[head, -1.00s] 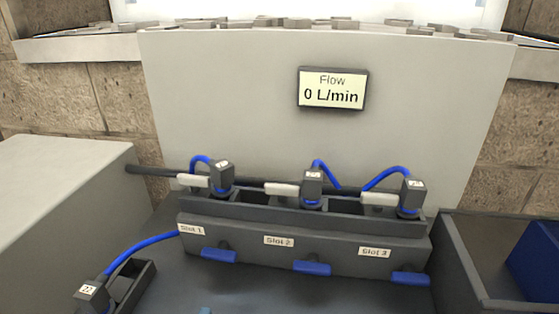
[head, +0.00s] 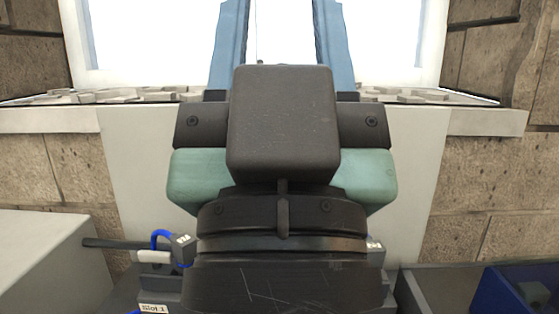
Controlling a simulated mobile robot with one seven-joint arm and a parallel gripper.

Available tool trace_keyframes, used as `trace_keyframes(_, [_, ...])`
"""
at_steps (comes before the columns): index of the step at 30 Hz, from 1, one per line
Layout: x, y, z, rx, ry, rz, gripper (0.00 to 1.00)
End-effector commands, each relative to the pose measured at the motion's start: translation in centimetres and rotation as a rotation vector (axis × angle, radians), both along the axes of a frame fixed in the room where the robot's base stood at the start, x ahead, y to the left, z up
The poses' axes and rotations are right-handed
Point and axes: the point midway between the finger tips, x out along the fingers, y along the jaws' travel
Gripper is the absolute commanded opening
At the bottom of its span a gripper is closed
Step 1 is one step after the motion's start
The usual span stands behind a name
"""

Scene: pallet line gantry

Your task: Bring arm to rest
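My own arm fills the middle of the head view, with dark housings, a teal part and two blue uprights rising in front of the bright window. I cannot make out any fingertips, so my gripper is not seen. The arm hides the flow display and most of the slot rack. The rack's Slot 1 label (head: 153,308) shows at the lower left. A dark plug with a blue cable (head: 183,250) stands above it. A small part of another labelled plug (head: 374,244) shows at the arm's right edge.
A pale grey block (head: 45,262) stands at the left, with a dark rod (head: 110,244) running from it. A dark tray (head: 410,292) and a blue bin (head: 497,297) are at the lower right. The pale panel (head: 415,170) and stone wall stand behind.

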Motion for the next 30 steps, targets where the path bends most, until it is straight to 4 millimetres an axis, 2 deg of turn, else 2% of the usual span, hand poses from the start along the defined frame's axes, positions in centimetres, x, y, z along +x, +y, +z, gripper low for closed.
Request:
trace_keyframes(1, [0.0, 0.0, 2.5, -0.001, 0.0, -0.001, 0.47])
trace_keyframes(5, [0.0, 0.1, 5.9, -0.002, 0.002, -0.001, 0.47])
trace_keyframes(12, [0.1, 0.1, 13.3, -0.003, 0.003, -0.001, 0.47])
trace_keyframes(16, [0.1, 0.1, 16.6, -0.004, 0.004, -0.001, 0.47])
trace_keyframes(21, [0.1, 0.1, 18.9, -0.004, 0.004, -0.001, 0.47])
trace_keyframes(30, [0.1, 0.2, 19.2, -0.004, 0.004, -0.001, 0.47])
